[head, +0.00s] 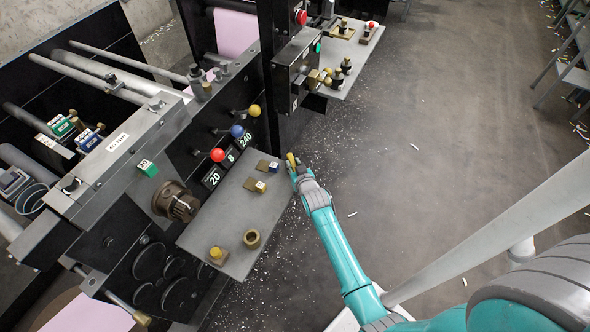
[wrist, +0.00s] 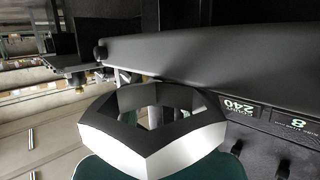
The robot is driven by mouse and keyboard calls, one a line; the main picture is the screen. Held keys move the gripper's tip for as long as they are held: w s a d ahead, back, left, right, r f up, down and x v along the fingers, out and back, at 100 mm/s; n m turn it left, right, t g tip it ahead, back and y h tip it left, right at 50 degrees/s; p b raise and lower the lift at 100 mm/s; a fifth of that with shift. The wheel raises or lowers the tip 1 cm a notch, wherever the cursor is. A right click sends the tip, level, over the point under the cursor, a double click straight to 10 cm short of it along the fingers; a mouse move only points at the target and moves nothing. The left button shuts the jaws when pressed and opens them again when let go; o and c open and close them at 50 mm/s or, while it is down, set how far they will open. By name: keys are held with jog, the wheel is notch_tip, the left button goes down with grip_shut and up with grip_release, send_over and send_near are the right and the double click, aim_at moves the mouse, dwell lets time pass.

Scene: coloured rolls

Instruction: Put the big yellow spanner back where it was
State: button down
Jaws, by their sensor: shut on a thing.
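My gripper (head: 293,168) is shut on a small yellow-topped piece (head: 290,158), which I take for the big yellow spanner; little of it shows. They are beside the right edge of the grey shelf, near its far end. On the shelf's near end stand a brass ring (head: 252,239) with an open top and, left of it, a yellow-topped brass piece (head: 216,253). In the wrist view a black and white six-sided frame and a large dark shape fill the middle; I cannot tell the spanner there.
The grey shelf (head: 215,225) also bears a blue-and-white-topped block (head: 260,186) and a flat dark-and-brass block (head: 267,167). Red, blue and yellow ball knobs (head: 217,155) stick out above it. Another shelf (head: 345,60) holds several parts. The floor to the right is open.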

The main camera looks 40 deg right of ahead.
aim_at(294, 165)
jog(key=shift+r, duration=0.1)
jog(key=shift+r, duration=2.95)
